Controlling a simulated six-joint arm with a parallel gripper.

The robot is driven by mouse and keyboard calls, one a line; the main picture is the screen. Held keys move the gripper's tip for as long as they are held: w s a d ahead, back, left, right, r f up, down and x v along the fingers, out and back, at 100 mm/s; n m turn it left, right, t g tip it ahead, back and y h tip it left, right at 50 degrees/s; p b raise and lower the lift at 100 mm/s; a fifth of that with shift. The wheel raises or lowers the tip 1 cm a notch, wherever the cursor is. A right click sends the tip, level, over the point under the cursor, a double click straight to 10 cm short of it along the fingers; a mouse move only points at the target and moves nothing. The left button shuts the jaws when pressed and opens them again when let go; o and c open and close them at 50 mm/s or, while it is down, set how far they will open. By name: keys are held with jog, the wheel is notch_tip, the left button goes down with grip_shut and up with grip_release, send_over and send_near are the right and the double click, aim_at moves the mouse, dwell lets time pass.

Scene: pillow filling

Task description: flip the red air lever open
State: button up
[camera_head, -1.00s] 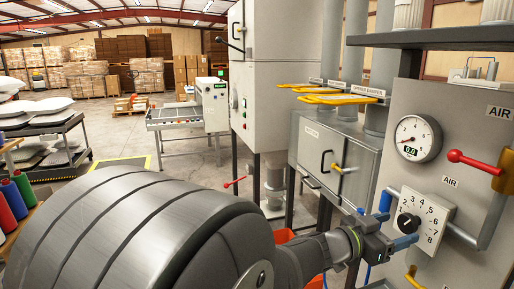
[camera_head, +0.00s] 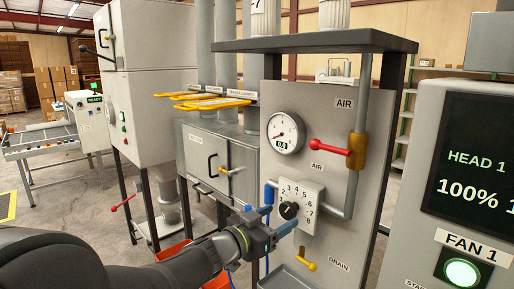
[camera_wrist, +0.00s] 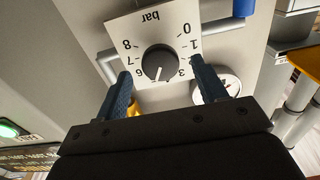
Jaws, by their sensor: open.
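The red air lever (camera_head: 328,147) lies nearly level in the head view. It points left from an orange-brown valve body (camera_head: 357,151) on a grey vertical pipe, beside the AIR label and right of the round gauge (camera_head: 286,133). My gripper (camera_head: 284,217) is below and left of the lever, apart from it, near the numbered pressure dial (camera_head: 290,210). In the wrist view my gripper (camera_wrist: 162,90) is open, its two dark blue fingers spread with the dial (camera_wrist: 160,62) beyond the gap. The red lever does not show in the wrist view.
A yellow drain lever (camera_head: 306,264) sits below the dial. A blue handle (camera_head: 268,193) stands at the dial's left. A dark shelf (camera_head: 320,45) overhangs the panel. A FAN 1 console (camera_head: 455,180) stands at the right. Yellow damper handles (camera_head: 217,103) are at the left.

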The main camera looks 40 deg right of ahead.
jog(key=c, duration=0.7)
jog(key=shift+s+a+r+m, duration=0.15)
jog(key=shift+s+r+m, duration=0.15)
jog(key=shift+m, duration=0.5)
grip_shut()
jog(key=s+a+r+m+t+h, duration=0.1)
jog(key=s+a+r+m, duration=0.2)
jog(key=m, duration=1.1)
jog(key=s+a+r+m+t+h, duration=0.1)
jog(key=s+a+r+m+h, duration=0.1)
jog(key=m, duration=1.2)
notch_tip(320, 180, up, 3)
jog(key=shift+s+a+f+m, duration=0.2)
jog(key=shift+s+a+m, duration=0.25)
jog(key=shift+s, duration=0.25)
